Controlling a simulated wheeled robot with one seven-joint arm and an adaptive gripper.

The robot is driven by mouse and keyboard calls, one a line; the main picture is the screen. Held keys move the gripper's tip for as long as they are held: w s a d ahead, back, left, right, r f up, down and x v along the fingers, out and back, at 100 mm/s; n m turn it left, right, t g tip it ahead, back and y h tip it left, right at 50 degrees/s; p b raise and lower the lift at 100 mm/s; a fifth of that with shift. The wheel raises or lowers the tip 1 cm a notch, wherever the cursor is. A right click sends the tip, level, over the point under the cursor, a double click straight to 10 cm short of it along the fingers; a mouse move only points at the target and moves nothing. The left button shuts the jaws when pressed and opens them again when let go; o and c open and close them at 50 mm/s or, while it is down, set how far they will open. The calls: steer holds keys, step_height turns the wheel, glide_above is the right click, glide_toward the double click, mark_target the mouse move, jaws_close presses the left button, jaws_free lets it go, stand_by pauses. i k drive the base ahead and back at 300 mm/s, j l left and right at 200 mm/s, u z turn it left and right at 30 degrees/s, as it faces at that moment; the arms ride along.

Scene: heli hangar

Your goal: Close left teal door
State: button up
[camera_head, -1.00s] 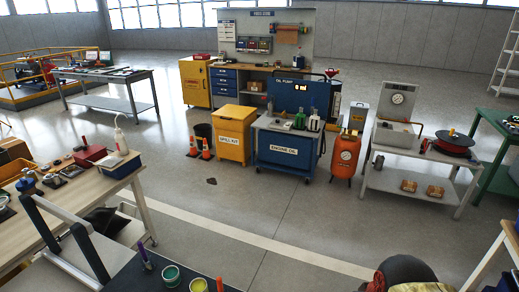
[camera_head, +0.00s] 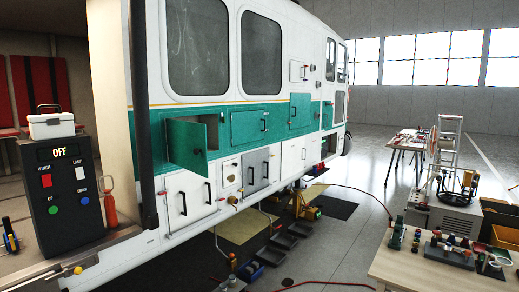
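The left teal door (camera_head: 184,146) is on the side of the white and teal helicopter body (camera_head: 160,112). Part of the open compartment (camera_head: 212,133) shows to the right of the door. My gripper is not in view.
A dark control box (camera_head: 62,190) with a white case (camera_head: 52,125) stands at the left, near a dark vertical post (camera_head: 143,110). Bins (camera_head: 285,241) and mats lie on the floor below the helicopter. A cluttered workbench (camera_head: 420,270) is at the lower right. Open floor lies between.

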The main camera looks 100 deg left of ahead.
mark_target(187, 143)
steer(key=u, duration=3.85)
steer(key=i+j, duration=0.1)
steer(key=i, duration=0.35)
